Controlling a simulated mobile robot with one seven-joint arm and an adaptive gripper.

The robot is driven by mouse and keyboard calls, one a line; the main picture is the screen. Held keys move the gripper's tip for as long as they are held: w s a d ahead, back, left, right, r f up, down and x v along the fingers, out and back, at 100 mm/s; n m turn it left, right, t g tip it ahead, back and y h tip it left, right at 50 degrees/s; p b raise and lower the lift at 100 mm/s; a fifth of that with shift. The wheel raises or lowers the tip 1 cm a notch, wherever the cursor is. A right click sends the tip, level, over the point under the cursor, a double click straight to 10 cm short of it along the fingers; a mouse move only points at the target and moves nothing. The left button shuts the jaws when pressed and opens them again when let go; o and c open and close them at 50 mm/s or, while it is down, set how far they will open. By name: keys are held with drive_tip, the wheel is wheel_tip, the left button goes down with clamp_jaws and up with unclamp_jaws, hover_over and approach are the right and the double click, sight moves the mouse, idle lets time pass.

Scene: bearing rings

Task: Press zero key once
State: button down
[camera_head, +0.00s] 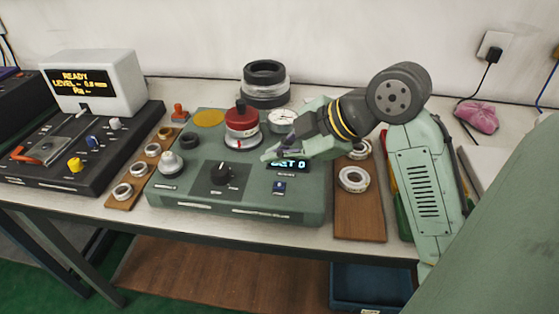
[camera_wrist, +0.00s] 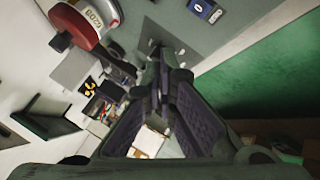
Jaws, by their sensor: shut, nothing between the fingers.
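The zero key is probably the small blue key (camera_head: 279,187) on the front right of the green instrument (camera_head: 240,200), below its display (camera_head: 288,164). The display appears to read "SET 0". The key also shows at the top of the wrist view (camera_wrist: 203,9). My gripper (camera_head: 268,155) is shut and empty. In the head view it reaches in from the right over the instrument, near the display and behind the key, apart from the key. In the wrist view its fingers (camera_wrist: 162,62) point to the top, left of the key. The gripper partly covers the display.
A red-topped cylinder (camera_head: 241,123), a dial gauge (camera_head: 281,119) and a black knob (camera_head: 220,174) stand on the instrument near my gripper. Wooden boards with rings flank it, on the left (camera_head: 118,201) and right (camera_head: 365,223). A black console (camera_head: 75,165) stands at far left.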

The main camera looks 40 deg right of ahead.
sight(279, 188)
wheel_tip(279, 188, down, 5)
drive_tip(key=b, duration=0.3)
idle(1.3)
drive_tip(key=shift+f+b, duration=0.35)
drive_tip(key=shift+b, duration=0.05)
drive_tip(key=shift+f+b, duration=0.35)
idle(0.4)
drive_tip(key=shift+r, duration=0.1)
drive_tip(key=shift+r+p, duration=0.55)
drive_tip(key=shift+r, duration=0.15)
wheel_tip(279, 188, up, 5)
drive_tip(key=p, duration=0.3)
drive_tip(key=shift+p, duration=0.4)
